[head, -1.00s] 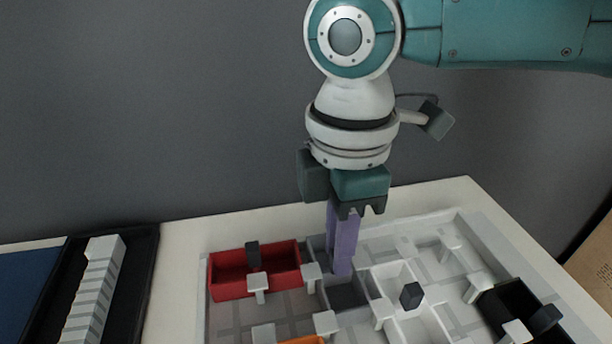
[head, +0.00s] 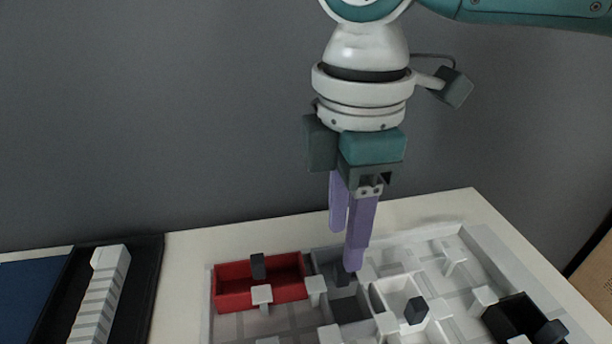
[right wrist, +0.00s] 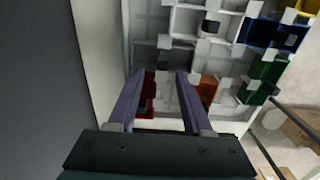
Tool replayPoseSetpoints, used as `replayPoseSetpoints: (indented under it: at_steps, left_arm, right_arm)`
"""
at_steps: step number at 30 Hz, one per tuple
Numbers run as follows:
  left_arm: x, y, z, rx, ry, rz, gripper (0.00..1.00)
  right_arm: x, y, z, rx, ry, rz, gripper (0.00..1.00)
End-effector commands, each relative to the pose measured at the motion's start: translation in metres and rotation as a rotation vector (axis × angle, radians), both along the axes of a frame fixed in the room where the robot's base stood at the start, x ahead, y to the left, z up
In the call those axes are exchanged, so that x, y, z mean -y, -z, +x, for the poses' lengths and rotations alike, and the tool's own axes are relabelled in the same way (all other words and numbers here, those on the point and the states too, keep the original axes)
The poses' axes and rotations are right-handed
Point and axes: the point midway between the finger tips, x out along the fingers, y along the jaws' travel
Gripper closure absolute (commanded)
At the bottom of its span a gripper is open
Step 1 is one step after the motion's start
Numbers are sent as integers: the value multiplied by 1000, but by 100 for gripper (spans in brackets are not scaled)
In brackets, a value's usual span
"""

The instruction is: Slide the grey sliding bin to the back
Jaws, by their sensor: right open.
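The grey sliding bin (head: 324,262) sits in the back row of the tray in the head view, just right of the red bin (head: 231,293). My right gripper (head: 347,250) points down above it, with its two purple fingers apart and nothing between them. The nearer finger hides part of the grey bin. In the right wrist view the open fingers (right wrist: 160,78) reach over the tray, with the red bin (right wrist: 147,98) near the left finger. My left gripper is in neither view.
The pale tray (head: 480,235) has several white posts between its cells. A white bin (head: 394,288) and a black bin (head: 510,314) are to the right. A black tray with a white ridged piece (head: 103,290) lies at far left. A grey wall stands behind the table.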

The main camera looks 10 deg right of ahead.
Motion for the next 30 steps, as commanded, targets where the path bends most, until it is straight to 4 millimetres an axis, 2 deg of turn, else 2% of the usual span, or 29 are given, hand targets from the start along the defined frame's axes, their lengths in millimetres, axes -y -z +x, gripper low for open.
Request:
replayPoseSetpoints:
  at_steps: [1, 6, 12, 23, 26, 30]
  left_arm:
    - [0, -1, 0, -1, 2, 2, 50]
    - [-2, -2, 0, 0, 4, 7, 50]
    - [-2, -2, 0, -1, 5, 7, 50]
    - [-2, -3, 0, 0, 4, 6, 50]
    - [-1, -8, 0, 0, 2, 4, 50]
    - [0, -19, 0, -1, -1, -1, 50]
  right_arm:
    - [0, -12, 1, 4, -1, 1, 50]
    - [0, -41, 1, 3, 1, 1, 50]
    - [1, -56, 0, 1, 0, -1, 50]
    - [-4, -53, -4, -2, -2, 11, 50]
    - [-21, -44, -19, -8, -4, 58, 50]
    - [-57, -30, -52, -7, 45, 192, 50]
